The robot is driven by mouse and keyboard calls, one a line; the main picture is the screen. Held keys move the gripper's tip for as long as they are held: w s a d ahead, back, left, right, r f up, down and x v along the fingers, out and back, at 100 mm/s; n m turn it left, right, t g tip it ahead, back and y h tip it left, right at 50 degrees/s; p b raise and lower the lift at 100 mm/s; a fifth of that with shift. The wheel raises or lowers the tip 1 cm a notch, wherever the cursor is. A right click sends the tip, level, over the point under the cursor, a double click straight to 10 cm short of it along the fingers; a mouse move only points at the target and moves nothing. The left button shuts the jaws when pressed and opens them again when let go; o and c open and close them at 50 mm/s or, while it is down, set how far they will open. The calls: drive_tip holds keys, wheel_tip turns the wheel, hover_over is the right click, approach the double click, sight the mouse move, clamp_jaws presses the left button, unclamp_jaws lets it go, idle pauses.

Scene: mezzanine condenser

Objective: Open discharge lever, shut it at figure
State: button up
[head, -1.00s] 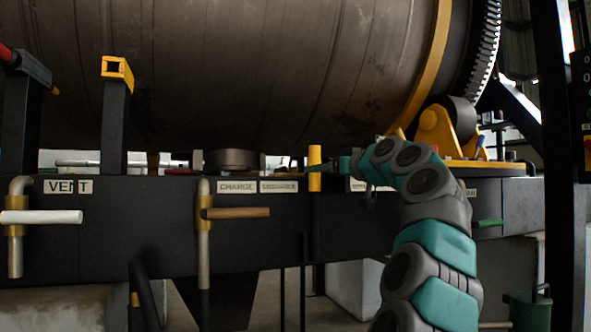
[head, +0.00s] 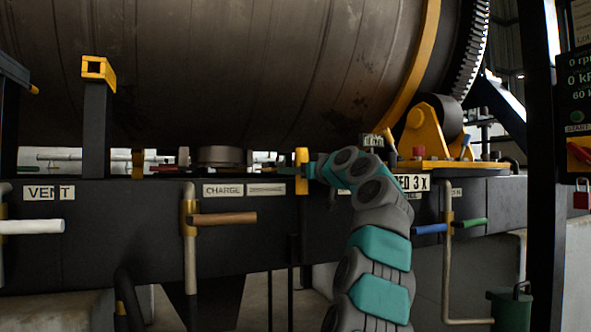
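My gripper (head: 310,170) is at the end of my teal and grey arm, beside a short yellow upright piece (head: 301,182) on the black beam. It appears small and dark, and I cannot tell whether its fingers touch or hold the yellow piece. Which lever is the discharge lever I cannot tell: its name is not legible on any label in view. Levers with a white (head: 35,227), brown (head: 225,218), blue (head: 430,229) and green (head: 471,223) handle stick out roughly level along the beam. My arm hides part of the beam and its labels.
A large rusty drum (head: 240,70) fills the top. A control panel (head: 577,105) at right shows figures including 0 rpm and a red padlock (head: 581,197). Beam labels read VENT (head: 49,193) and CHARGE (head: 223,190). A dark post (head: 548,200) stands before the panel.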

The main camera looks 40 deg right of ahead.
drive_tip(key=shift+c, duration=0.3)
clamp_jaws()
idle(0.3)
idle(0.8)
